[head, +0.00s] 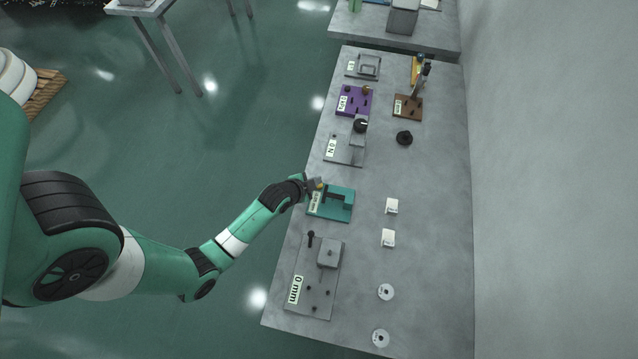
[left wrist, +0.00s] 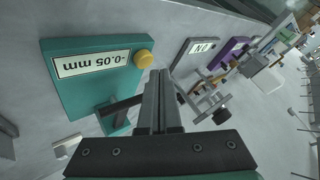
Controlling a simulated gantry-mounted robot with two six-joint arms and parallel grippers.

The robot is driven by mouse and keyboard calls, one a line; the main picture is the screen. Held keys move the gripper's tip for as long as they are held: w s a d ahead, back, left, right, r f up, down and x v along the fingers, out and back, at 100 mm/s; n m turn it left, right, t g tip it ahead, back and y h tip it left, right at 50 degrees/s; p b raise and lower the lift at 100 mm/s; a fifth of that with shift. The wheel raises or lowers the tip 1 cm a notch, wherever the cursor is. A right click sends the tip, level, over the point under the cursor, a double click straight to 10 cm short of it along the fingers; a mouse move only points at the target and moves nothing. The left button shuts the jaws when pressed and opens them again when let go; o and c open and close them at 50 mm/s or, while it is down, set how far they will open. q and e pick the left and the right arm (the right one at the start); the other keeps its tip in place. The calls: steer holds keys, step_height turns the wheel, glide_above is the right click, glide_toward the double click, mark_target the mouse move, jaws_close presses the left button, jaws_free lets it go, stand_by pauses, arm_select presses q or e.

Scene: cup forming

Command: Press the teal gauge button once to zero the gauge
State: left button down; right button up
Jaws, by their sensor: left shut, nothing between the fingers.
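The teal gauge (head: 345,213) sits on the bench, and its teal base (left wrist: 59,92) fills the upper left of the left wrist view. Its display (left wrist: 92,64) appears upside down there and seems to read -0.05 mm. A round yellow button (left wrist: 144,58) is at the display's end. My left gripper (head: 317,184) is shut and empty at the gauge's upper-left corner. In the left wrist view its fingertips (left wrist: 159,74) are just beside the button; I cannot tell whether they touch it. My right gripper is out of view.
A grey plate marked 0 mm (head: 316,282) is in front of the gauge, and a grey N0 device (head: 344,150) is behind it. Further back are a purple device (head: 354,102) and a brown stand (head: 407,107). White blocks (head: 388,238) and discs (head: 386,292) lie to the right.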

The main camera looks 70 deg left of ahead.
arm_select(q)
steer(key=shift+f, duration=0.1)
stand_by(0.7)
steer(key=shift+f, duration=0.35)
steer(key=shift+f+b, duration=0.55)
steer(key=shift+b, duration=0.1)
stand_by(0.4)
steer(key=shift+r, duration=0.1)
steer(key=shift+r+p, duration=0.85)
steer(key=shift+p, duration=0.15)
steer(key=shift+r, duration=0.15)
step_height(320, 180, up, 5)
steer(key=p, duration=0.5)
